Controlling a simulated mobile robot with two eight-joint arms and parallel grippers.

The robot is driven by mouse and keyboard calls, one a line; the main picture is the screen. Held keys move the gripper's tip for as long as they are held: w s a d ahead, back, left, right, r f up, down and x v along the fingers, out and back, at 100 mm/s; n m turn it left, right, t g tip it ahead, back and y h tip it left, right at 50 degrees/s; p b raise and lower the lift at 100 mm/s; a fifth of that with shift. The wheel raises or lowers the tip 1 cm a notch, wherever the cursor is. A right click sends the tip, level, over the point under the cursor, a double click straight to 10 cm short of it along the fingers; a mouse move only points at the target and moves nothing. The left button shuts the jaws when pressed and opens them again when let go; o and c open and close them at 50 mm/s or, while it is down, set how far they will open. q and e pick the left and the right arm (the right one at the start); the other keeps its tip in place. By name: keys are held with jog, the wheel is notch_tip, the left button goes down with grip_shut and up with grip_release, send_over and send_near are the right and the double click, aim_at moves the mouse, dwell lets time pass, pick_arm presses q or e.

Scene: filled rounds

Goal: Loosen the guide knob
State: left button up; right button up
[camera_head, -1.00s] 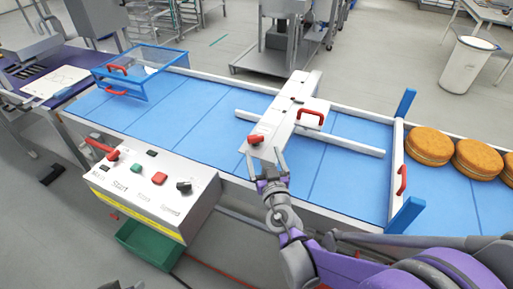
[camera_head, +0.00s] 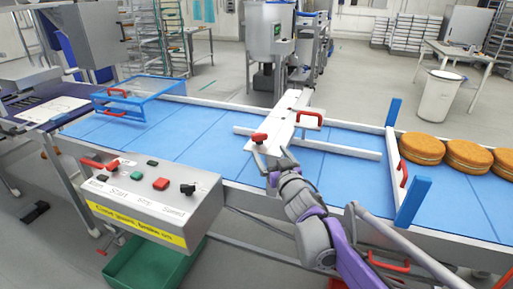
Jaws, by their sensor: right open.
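The guide knob (camera_head: 259,138) is a small red knob at the near end of the white guide plate (camera_head: 283,118), which lies across the blue conveyor (camera_head: 205,128). A red handle (camera_head: 309,114) stands on the guide's right side. My right gripper (camera_head: 269,158) is open just below and to the right of the knob, at the belt's near edge. One finger comes up close to the knob; I cannot tell whether it touches. My left gripper is not in view.
A control box (camera_head: 150,195) with buttons and a speed knob hangs in front of the conveyor. A blue-framed gate (camera_head: 140,92) stands at the left. Filled rounds (camera_head: 422,147) lie on the belt at the right behind a white gate with a red handle (camera_head: 403,174). A green crate (camera_head: 150,268) is below.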

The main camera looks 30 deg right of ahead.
aim_at(261, 138)
jog(key=shift+w+r, duration=0.2)
jog(key=shift+w, duration=0.25)
jog(key=x, duration=0.9)
jog(key=shift+w, duration=0.15)
jog(key=c, duration=1.4)
